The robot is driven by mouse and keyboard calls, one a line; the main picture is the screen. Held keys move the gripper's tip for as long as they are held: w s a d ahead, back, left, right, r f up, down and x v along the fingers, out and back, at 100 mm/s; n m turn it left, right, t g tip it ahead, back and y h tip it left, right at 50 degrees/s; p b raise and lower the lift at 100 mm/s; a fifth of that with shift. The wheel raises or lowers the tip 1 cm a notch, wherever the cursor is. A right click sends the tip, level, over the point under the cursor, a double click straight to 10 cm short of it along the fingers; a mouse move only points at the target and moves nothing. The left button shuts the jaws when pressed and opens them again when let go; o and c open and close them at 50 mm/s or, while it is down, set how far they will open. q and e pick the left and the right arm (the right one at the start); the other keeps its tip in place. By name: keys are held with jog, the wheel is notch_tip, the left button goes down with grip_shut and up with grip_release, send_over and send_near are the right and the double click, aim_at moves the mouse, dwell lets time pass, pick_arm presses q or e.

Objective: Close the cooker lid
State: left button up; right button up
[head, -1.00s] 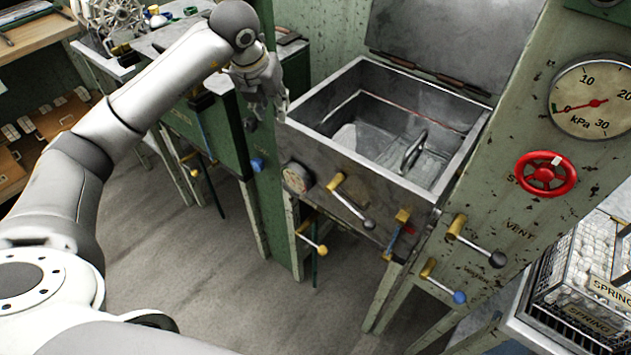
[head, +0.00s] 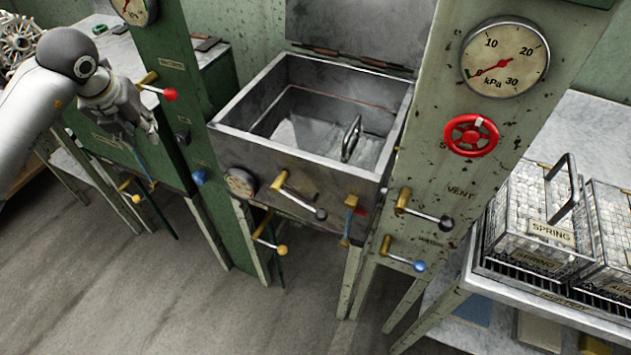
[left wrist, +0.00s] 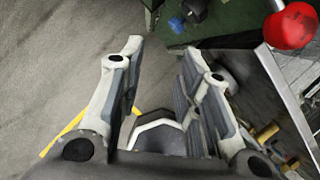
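The cooker (head: 228,140) is an open grey metal basin between two green posts. Its lid (head: 350,28) stands raised at the back, hinged on the rear rim, with its top cut off by the frame edge. Inside the basin a metal handle (head: 351,138) sticks up from a pale load. My left gripper (head: 150,132) hangs to the left of the cooker, in front of the left post, apart from the lid. In the left wrist view its two fingers (left wrist: 157,85) are spread with nothing between them. My right gripper is not in view.
A red valve wheel (head: 471,135) and a gauge (head: 505,62) are on the right post. Several knobbed levers project from the cooker front and posts. Wire baskets (head: 540,215) stand on a bench at right. The floor (head: 150,290) in front is clear.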

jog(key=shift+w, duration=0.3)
